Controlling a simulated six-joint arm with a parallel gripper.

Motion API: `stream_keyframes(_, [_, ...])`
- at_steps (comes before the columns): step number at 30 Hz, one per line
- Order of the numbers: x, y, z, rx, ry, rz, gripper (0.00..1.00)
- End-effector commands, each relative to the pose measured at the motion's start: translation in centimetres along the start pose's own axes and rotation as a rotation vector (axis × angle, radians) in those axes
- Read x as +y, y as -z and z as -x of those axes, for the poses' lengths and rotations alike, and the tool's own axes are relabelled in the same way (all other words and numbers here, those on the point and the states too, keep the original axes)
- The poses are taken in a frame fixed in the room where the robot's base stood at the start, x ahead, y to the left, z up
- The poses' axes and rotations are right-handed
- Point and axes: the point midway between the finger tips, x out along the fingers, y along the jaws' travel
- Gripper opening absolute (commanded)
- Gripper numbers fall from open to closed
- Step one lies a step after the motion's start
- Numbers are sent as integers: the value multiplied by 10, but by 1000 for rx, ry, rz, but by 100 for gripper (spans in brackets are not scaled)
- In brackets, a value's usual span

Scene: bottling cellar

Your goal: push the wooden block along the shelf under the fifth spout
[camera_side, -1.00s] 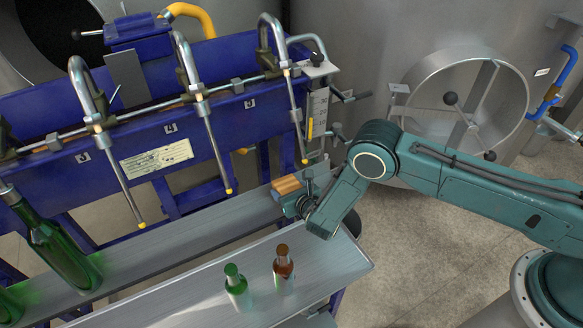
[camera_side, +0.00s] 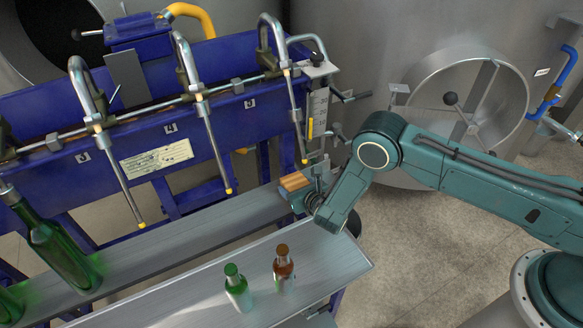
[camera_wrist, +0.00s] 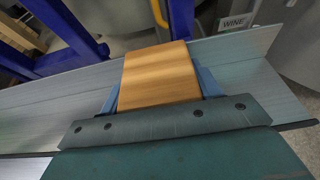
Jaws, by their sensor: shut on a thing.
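The wooden block (camera_side: 294,182) is at the right end of the back shelf (camera_side: 190,240), a little below and left of the tip of the spout beside the number 5, the fifth spout (camera_side: 296,115). My gripper (camera_side: 304,194) is shut on the block from the front right. In the wrist view the block (camera_wrist: 160,72) fills the middle, with blue-grey fingers at its left and right sides. The far end of the block is in view; its near end is hidden by my gripper.
A green bottle (camera_side: 58,245) stands on the back shelf at left. A small green-capped bottle (camera_side: 237,288) and a brown bottle (camera_side: 283,268) stand on the front shelf (camera_side: 325,265). The spouts by 4 (camera_side: 208,130) and 3 (camera_side: 110,150) hang left.

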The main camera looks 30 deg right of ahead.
Motion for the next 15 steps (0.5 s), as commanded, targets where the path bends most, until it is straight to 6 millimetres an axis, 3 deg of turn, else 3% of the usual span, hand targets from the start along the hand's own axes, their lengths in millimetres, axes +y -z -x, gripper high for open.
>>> stream_keyframes(5, [0, 0, 0, -1, 0, 0, 36])
stream_keyframes(6, [0, 0, 0, -1, 0, 0, 71])
stream_keyframes(9, [0, 0, 0, -1, 0, 0, 89])
stream_keyframes(15, [0, 0, 0, 0, 0, 0, 89])
